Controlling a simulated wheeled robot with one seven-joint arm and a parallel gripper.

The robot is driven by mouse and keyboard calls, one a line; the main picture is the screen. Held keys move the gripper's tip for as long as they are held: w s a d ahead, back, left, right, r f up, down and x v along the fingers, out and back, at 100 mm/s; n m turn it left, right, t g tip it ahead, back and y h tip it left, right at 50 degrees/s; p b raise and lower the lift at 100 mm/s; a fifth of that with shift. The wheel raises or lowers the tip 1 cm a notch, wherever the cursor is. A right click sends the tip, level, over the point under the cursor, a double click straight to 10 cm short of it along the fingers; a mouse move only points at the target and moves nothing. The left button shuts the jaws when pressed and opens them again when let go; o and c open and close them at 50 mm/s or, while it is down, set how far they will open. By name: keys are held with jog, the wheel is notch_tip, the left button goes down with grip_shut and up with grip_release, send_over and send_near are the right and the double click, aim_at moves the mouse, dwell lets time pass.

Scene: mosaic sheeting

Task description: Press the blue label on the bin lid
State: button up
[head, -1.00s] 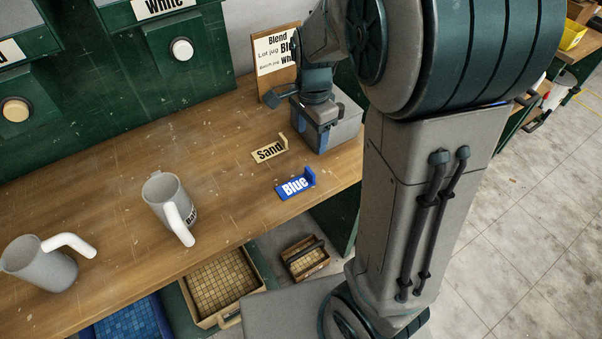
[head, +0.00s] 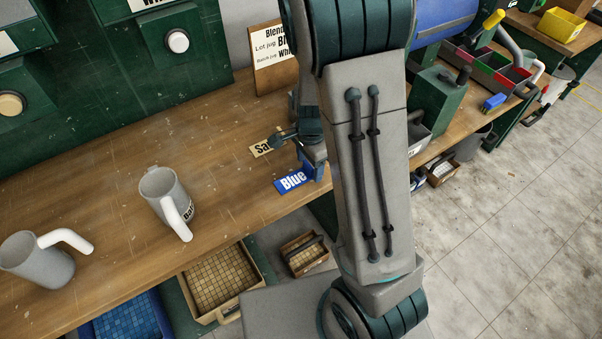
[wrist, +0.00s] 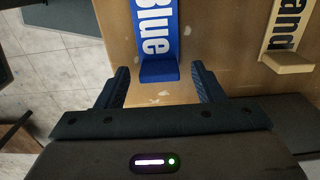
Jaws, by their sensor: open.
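The blue label (head: 290,180), marked "Blue", lies on the wooden bench near its front edge. In the wrist view the blue label (wrist: 157,30) runs up from between my fingertips, and its raised end tab shows between them with a gap on each side. My gripper (head: 314,172) is at the label's right end in the head view; it also shows in the wrist view (wrist: 160,72), open and holding nothing. No bin lid can be made out for certain; my arm hides the part of the bench where a grey box stood.
The sand label (head: 264,147) lies just behind the blue one; it also shows in the wrist view (wrist: 287,40). Two mugs, one lettered (head: 165,195) and one plain (head: 38,260), stand to the left. A sign board (head: 270,75) stands behind. The bench between is clear.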

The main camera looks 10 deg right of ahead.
jog(key=shift+f, duration=0.3)
jog(key=c, duration=1.2)
jog(key=shift+r, duration=0.15)
